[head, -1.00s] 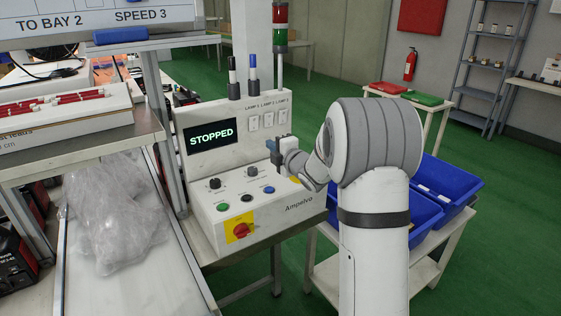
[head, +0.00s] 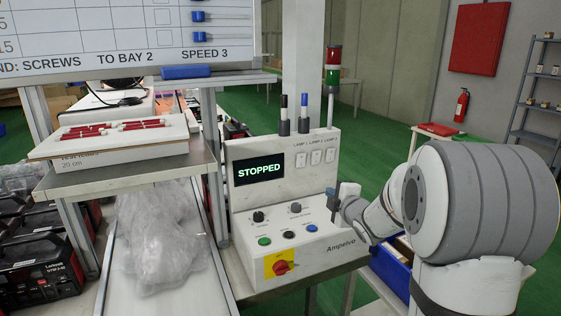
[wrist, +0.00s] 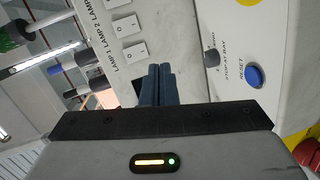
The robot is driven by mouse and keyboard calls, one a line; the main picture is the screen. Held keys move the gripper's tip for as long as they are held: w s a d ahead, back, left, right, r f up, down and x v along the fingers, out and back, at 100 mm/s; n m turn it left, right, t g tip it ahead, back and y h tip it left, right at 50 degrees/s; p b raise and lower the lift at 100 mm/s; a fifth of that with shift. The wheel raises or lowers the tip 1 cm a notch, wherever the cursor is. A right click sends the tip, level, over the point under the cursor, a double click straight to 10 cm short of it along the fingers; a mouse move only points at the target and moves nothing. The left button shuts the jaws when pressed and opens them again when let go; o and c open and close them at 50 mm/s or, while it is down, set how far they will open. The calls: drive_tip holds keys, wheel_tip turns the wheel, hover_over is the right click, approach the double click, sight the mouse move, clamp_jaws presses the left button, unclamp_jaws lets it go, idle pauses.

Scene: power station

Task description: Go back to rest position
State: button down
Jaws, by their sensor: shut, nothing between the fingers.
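My gripper (head: 334,196) is at the right side of the control panel (head: 310,240) in the head view, in front of its upright face. In the wrist view the blue-grey fingers (wrist: 158,85) are closed together with nothing between them. Behind them lie the lamp switches (wrist: 128,38) on one side and the blue reset button (wrist: 254,76) and a knob (wrist: 211,58) on the other. The panel's screen (head: 261,170) reads STOPPED. Whether the fingers touch the panel cannot be told.
A conveyor with a clear plastic bag (head: 165,240) is left of the panel. A shelf holds a box of red test leads (head: 120,130). A signal tower (head: 332,70) stands behind the panel. Blue bins (head: 390,270) are at the right, partly hidden by my arm. Green floor lies behind.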

drive_tip(key=s+a+m+g+h+p, duration=0.1)
drive_tip(key=s+m+g, duration=0.5)
drive_tip(key=s, duration=1.2)
drive_tip(key=s+a+m+g+h+p, duration=0.1)
drive_tip(key=s+a+m+g+p, duration=0.3)
drive_tip(key=s+m+g, duration=0.3)
drive_tip(key=s+a+m, duration=0.1)
drive_tip(key=s+m, duration=0.4)
drive_tip(key=s, duration=0.6)
drive_tip(key=shift+h+p, duration=0.35)
drive_tip(key=shift+h, duration=0.05)
